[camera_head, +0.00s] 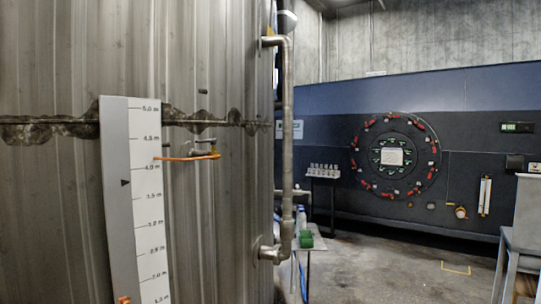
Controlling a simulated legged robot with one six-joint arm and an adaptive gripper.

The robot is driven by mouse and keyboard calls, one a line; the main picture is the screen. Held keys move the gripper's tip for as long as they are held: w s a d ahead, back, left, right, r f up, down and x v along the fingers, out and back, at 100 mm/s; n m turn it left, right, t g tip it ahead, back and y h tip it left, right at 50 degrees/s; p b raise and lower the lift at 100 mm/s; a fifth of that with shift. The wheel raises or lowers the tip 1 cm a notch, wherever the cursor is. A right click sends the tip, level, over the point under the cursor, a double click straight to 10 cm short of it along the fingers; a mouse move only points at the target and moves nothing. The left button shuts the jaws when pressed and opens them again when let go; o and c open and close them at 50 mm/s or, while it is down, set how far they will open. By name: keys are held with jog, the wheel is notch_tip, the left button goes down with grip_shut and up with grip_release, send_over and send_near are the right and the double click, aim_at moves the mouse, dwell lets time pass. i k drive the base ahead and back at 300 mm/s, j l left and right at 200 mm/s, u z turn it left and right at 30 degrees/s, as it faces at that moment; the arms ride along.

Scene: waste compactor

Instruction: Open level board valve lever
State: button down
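The level board (148,205) is a tall, slightly tilted white scale with a grey side panel and a black triangle mark, standing in front of a large metal tank (225,215) on the left. A small metal valve (203,148) sits just right of the board's upper part, near the 4.0 and 4.5 m marks. An orange lever (187,158) extends from it roughly level toward the left, its end close to the board's edge. Another small orange part (124,299) is cut off at the bottom edge. My gripper is not in view.
A vertical pipe (287,140) runs along the tank's right side. A small table (313,240) with a green object (306,239) stands beside it. A grey bench (510,245) is at right. Open floor (400,270) lies between, before a dark wall with a round panel (394,157).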

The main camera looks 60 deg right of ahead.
aim_at(213, 141)
jog(key=z, duration=1.3)
